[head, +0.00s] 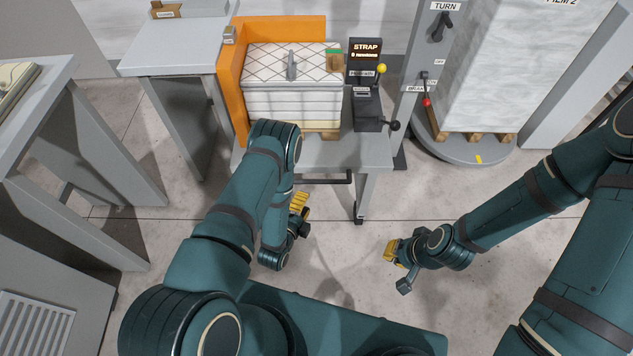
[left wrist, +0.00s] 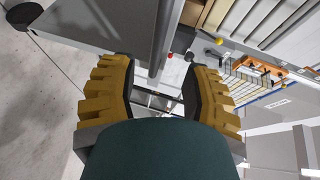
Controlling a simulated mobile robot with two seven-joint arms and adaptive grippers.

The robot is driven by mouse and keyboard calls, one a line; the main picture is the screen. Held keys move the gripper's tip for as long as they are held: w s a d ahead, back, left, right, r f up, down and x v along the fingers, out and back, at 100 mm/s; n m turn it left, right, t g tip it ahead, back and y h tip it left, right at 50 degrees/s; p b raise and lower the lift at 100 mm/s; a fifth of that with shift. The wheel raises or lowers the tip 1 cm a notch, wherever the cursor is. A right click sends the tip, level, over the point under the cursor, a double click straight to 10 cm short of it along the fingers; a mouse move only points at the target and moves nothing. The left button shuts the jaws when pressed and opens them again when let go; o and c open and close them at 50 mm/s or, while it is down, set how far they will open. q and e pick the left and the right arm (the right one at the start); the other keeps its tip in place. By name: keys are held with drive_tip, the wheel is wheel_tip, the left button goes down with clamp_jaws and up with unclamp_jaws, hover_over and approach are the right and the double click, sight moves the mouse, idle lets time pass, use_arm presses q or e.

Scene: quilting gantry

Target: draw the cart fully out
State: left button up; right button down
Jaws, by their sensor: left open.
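The cart is a grey wheeled table (head: 375,152) with a dark handle bar (head: 322,180) along its near side. It carries a white stack (head: 290,105) beside an orange corner guard (head: 233,85). My left gripper (head: 300,212) is open, below and in front of the handle bar in the head view. In the left wrist view, its yellow fingers (left wrist: 160,92) are spread, with dark bars visible in the gap; I cannot tell whether any is between them or only behind. My right gripper (head: 392,254) hangs over the floor, right of the cart; its opening is unclear.
A strap machine (head: 366,95) stands at the stack's right. A grey bench (head: 175,45) is close on the left. A wrapped pallet load (head: 490,60) on a turntable (head: 470,155) is at the right. Floor (head: 340,235) in front of the cart is clear apart from my arms.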

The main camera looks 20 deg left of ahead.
sight(315, 183)
use_arm(q)
drive_tip(key=b+x, duration=0.2)
drive_tip(key=x, duration=0.8)
drive_tip(key=shift+w, duration=0.35)
drive_tip(key=shift+o, duration=0.2)
clamp_jaws()
